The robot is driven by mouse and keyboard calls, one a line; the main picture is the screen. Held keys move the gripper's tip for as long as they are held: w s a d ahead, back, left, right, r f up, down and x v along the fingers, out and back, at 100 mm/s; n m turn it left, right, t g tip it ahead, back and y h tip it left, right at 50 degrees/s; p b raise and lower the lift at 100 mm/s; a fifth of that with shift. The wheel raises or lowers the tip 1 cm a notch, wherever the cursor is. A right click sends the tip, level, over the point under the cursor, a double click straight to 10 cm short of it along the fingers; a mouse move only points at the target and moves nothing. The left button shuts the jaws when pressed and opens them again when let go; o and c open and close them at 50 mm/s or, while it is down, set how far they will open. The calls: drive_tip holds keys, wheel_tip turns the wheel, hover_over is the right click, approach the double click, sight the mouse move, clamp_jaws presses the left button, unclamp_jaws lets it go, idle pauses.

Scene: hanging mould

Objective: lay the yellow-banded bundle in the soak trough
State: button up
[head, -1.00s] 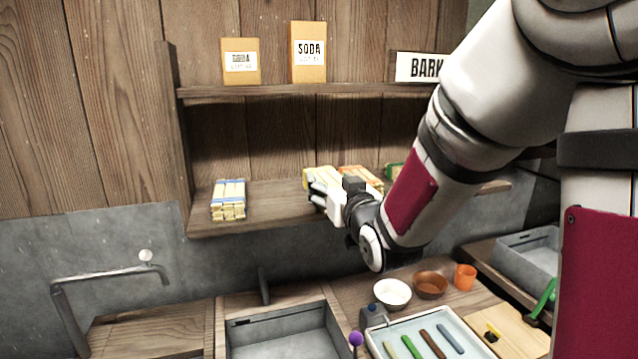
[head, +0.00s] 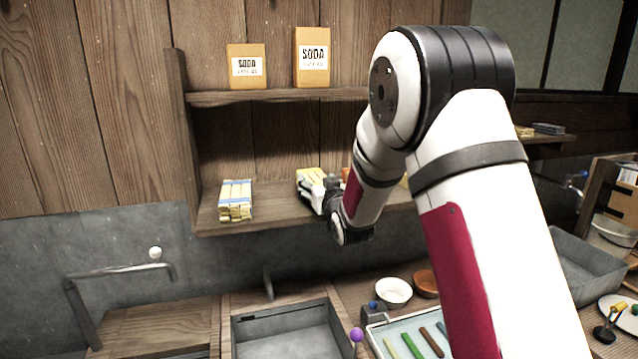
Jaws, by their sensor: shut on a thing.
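The yellow-banded bundle (head: 309,175) of pale sticks is at the middle of the lower shelf in the head view, partly covered by my gripper. My gripper (head: 319,194) is shut on it from the front. Whether the bundle still touches the shelf I cannot tell. A grey trough (head: 280,323) is sunk in the counter at the bottom centre, cut off by the picture edge. A second grey basin (head: 590,262) stands at the right. The frames do not show which is the soak trough.
A blue-banded bundle (head: 236,200) lies left on the lower shelf (head: 270,208). An orange-banded one (head: 346,173) is mostly behind my arm. Soda boxes (head: 313,58) stand on the upper shelf. A tap (head: 125,270), white bowl (head: 393,291) and tray of coloured sticks (head: 377,347) flank the trough.

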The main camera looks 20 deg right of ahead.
drive_tip(key=shift+f, duration=0.25)
drive_tip(key=shift+f, duration=0.15)
drive_tip(key=o, duration=1.3)
